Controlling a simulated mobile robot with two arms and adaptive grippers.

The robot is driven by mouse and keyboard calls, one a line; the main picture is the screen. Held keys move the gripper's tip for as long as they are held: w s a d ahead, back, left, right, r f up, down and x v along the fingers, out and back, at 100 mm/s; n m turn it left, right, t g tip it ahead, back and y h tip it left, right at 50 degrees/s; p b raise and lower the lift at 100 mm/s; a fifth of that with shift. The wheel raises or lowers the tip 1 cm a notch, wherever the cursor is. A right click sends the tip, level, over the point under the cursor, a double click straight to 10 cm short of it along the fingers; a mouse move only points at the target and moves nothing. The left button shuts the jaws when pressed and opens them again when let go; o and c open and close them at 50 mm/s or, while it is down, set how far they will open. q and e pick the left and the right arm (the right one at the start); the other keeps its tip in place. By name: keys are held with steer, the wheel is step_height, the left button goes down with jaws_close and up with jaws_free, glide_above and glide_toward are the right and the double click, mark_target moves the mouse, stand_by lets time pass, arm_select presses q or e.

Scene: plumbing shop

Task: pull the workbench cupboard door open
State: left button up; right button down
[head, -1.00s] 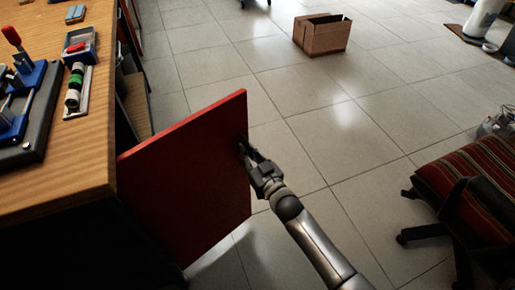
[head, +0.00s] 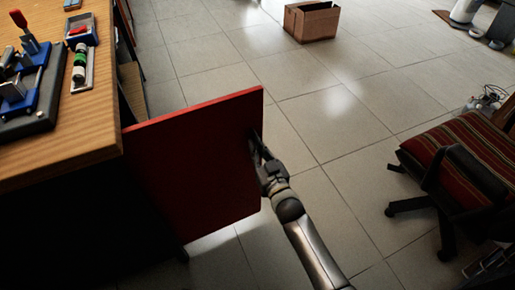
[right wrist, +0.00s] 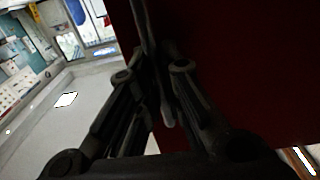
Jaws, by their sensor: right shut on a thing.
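The red cupboard door (head: 195,165) stands swung out from the end of the wooden workbench (head: 70,135), well open. In the head view my right gripper (head: 259,150) is at the door's free edge, on its right side. It is shut on the door handle (right wrist: 148,25), a dark bar that runs between the fingers in the right wrist view. The door (right wrist: 245,65) fills the right of that view as a dark red surface. Most of the handle is hidden by the gripper in the head view. My left gripper is not in view.
A striped office chair (head: 465,155) with black arms stands at the right. An open cardboard box (head: 312,24) lies on the tiled floor at the back. A blue vise (head: 22,85) and small parts lie on the bench. The floor between door and chair is clear.

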steer(key=shift+r, duration=0.1)
steer(key=c, duration=1.8)
jaws_free()
steer(key=shift+c, duration=0.2)
steer(key=v, duration=1.2)
